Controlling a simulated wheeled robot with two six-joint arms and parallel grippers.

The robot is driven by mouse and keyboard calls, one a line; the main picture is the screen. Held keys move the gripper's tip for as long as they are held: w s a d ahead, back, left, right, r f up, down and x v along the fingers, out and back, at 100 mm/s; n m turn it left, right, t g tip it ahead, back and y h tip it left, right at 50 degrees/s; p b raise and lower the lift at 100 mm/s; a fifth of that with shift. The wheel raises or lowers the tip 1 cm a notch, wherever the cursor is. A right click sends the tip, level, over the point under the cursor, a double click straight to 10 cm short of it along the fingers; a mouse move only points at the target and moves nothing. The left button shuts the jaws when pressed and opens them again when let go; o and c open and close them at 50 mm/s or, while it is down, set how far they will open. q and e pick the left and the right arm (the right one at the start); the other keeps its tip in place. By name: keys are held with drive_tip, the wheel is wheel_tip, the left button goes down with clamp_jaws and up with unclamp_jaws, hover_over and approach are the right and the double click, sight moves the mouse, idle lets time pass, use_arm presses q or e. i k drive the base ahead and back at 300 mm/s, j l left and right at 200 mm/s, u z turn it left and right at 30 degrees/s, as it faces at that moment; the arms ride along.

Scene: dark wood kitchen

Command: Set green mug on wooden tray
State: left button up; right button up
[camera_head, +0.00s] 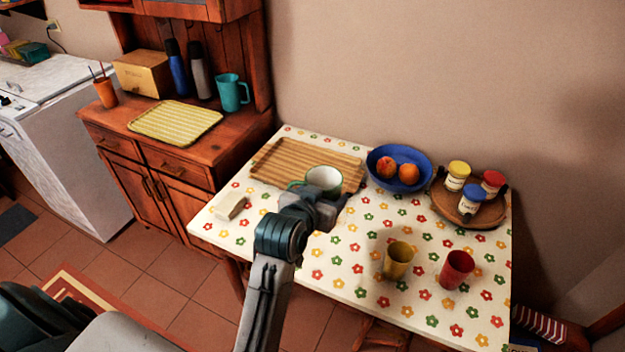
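The green mug (323,178), white inside with a green rim and a green handle at its left, appears over the front right part of the wooden tray (285,160). I cannot tell whether it rests on the tray or is held just above it. The tray is a slatted board on the flowered table. My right gripper (330,197) is at the near side of the mug and hides its lower part. Its fingers are not clear enough to tell whether they are closed on the mug. My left gripper is not in view.
A blue bowl (378,178) of fruit stands right of the tray, beside a round board (447,208) with three jars. A yellow cup (397,262) and a red cup (457,270) stand at the front right. A small pale block (230,207) lies left of my arm.

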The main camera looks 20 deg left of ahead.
sight(283, 163)
drive_tip(key=j+z, duration=0.9)
drive_tip(key=j, duration=0.55)
drive_tip(key=k+j+z, duration=0.15)
drive_tip(key=j, duration=0.9)
